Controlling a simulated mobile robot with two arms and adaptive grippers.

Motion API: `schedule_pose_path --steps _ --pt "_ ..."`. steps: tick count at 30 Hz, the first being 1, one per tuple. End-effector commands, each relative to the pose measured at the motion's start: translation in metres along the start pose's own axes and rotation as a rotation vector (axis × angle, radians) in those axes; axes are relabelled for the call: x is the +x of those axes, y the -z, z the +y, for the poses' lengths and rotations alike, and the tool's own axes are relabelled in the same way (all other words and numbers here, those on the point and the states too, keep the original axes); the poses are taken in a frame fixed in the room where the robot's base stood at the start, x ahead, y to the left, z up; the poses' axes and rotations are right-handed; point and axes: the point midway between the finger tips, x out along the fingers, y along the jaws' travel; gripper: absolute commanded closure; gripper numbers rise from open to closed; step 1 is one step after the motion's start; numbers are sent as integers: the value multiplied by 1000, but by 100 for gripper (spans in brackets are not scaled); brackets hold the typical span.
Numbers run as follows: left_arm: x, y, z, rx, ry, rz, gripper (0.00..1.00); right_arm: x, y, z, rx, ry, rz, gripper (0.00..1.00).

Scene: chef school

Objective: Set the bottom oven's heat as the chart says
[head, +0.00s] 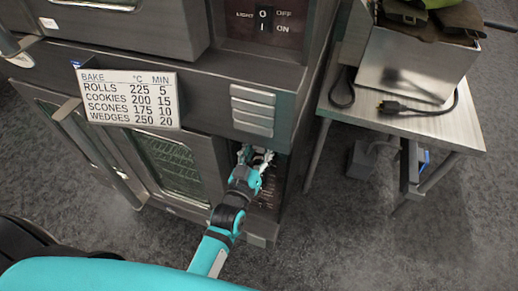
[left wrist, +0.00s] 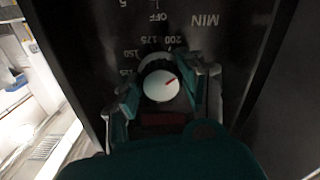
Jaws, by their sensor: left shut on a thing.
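The chart (head: 130,98) on the oven front reads BAKE, °C, MIN: rolls 225, 5; cookies 200, 15; scones 175, 10; wedges 250, 20. The bottom oven (head: 180,165) has a dark control panel on its right side. My left gripper (head: 255,160) is at that panel. In the left wrist view, my left gripper (left wrist: 168,90) is shut on a round white knob (left wrist: 158,90), one finger on each side. The knob's red mark points to the upper right, past the 200 label. The labels appear inverted; 150, 175 and 200 show, and the right finger hides those beyond.
Above the knob, OFF, 5 and MIN labels show on the panel (left wrist: 85,30). A metal table (head: 430,125) stands right of the oven, with a metal box (head: 405,70) and a cable on it. The oven door handle (head: 100,160) juts out at the left.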

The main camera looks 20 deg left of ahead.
Motion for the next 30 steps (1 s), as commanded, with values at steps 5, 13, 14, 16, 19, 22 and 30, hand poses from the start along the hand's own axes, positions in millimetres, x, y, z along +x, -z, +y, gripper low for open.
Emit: schedule_pose_path --steps 5,13,14,16,19,22,30 --pt "0 0 0 0 0 0 91 0 0 1 -1 -2 0 60" --pt "0 0 0 0 0 0 91 0 0 1 0 -2 1 60" --pt "0 0 0 0 0 0 91 0 0 1 0 -2 0 60" --pt "0 0 0 0 0 0 91 0 0 1 0 -2 0 60" --pt "0 0 0 0 0 0 51 0 0 1 0 -1 0 60" --pt "0 0 0 0 0 0 38 0 0 1 0 -1 0 60" --pt "0 0 0 0 0 0 36 0 1 0 0 0 1 60"
